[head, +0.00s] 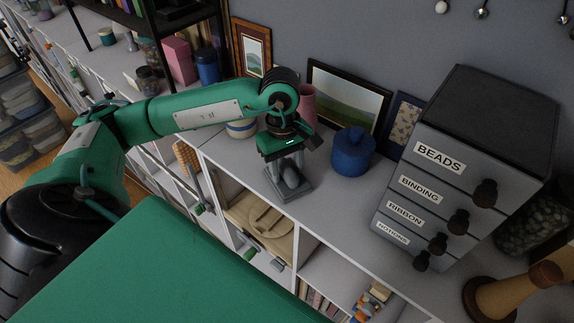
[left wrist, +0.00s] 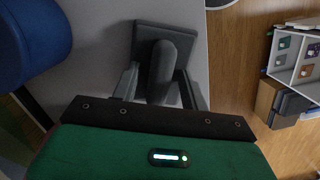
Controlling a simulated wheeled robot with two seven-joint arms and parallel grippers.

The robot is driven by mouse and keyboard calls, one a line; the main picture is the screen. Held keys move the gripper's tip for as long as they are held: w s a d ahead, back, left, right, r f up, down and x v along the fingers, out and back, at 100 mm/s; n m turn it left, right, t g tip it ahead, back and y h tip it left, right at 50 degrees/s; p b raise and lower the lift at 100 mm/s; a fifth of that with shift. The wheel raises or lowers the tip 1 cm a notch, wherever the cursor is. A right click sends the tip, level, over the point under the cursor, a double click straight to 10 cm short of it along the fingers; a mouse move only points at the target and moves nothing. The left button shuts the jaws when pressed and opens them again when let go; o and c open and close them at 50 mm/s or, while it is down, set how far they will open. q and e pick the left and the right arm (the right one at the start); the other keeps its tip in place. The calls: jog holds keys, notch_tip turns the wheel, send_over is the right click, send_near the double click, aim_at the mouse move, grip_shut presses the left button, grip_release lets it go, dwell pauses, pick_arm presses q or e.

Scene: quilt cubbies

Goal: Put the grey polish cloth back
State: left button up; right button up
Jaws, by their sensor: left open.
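A grey square piece (head: 288,188) with a rounded grey lump on it stands on the light shelf top, near its front edge. It also shows as a dark grey square with a thick rounded part in the left wrist view (left wrist: 163,68). I cannot tell for sure whether this is the grey polish cloth; no other grey cloth shows clearly. My left gripper (head: 288,176) points down over it. Its open fingers (left wrist: 157,85) lie on either side of the rounded part, with visible gaps. My right gripper is not in view.
A blue lidded pot (head: 352,152) stands just right of the gripper. A labelled drawer cabinet (head: 465,165) stands farther right. Picture frames (head: 347,95) and a pink vase (head: 307,103) are behind. Open cubbies (head: 262,222) lie below the front edge. Some shelf top between pot and cabinet is clear.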

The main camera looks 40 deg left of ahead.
aim_at(284, 162)
pick_arm(q)
jog(key=shift+w+r+b, duration=0.1)
jog(key=shift+r+b, duration=0.25)
jog(key=shift+r, duration=0.1)
notch_tip(284, 162, up, 11)
jog(key=a+b, duration=0.1)
jog(key=b, duration=0.2)
jog(key=shift+w+a, duration=0.2)
jog(key=shift+w, duration=0.1)
